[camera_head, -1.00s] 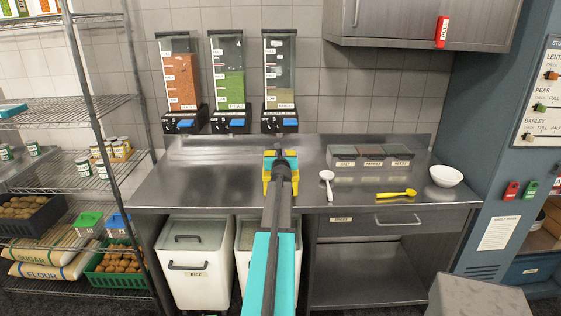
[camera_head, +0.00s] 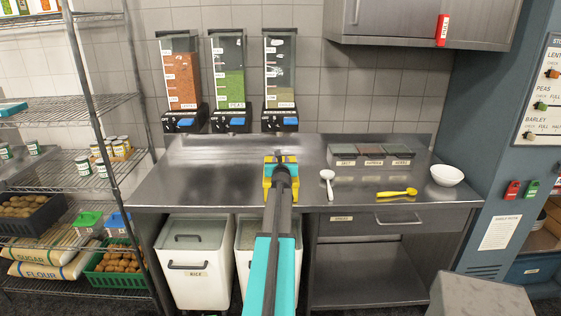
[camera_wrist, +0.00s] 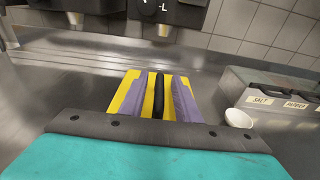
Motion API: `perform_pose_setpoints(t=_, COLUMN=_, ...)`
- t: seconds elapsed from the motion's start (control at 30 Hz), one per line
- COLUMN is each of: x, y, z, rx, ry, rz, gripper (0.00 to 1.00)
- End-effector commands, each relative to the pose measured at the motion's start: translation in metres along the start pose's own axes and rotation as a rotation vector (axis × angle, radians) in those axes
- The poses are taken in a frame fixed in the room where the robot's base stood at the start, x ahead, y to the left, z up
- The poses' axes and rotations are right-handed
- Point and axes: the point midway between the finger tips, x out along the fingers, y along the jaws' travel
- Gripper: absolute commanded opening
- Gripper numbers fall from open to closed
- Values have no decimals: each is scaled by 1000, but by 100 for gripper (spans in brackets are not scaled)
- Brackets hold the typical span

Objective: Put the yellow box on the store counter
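The metal counter (camera_head: 225,185) runs across the middle of the head view and fills the background of the wrist view (camera_wrist: 50,95). My gripper (camera_head: 280,160) is above the counter's middle, with yellow parts at its end. In the wrist view my gripper (camera_wrist: 158,95) shows yellow and purple pieces on both sides of a dark central strip.
A white scoop (camera_head: 327,181), a yellow spoon (camera_head: 397,193) and a white bowl (camera_head: 446,175) lie to the right. Labelled spice containers (camera_head: 372,160) stand behind them. Several dispensers (camera_head: 229,85) hang at the back. The counter's left part is bare. A wire shelf (camera_head: 68,108) stands left.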

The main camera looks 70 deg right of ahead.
Motion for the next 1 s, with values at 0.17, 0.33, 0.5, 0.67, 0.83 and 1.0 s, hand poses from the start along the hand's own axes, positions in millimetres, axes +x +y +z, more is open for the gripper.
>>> perform_pose_setpoints(t=0.17, x=0, y=0, z=0, rx=0, ry=0, rz=0, gripper=30)
perform_pose_setpoints(t=0.33, x=-1, y=0, z=2, rx=0, ry=0, rz=0, gripper=30)
perform_pose_setpoints(t=0.5, x=-8, y=0, z=1, rx=0, ry=0, rz=0, gripper=30)
perform_pose_setpoints(t=0.67, x=-20, y=0, z=1, rx=0, ry=0, rz=0, gripper=30)
perform_pose_setpoints(t=0.83, x=-36, y=0, z=1, rx=0, ry=0, rz=0, gripper=30)
perform_pose_setpoints(t=1.0, x=-51, y=0, z=1, rx=1, ry=0, rz=0, gripper=30)
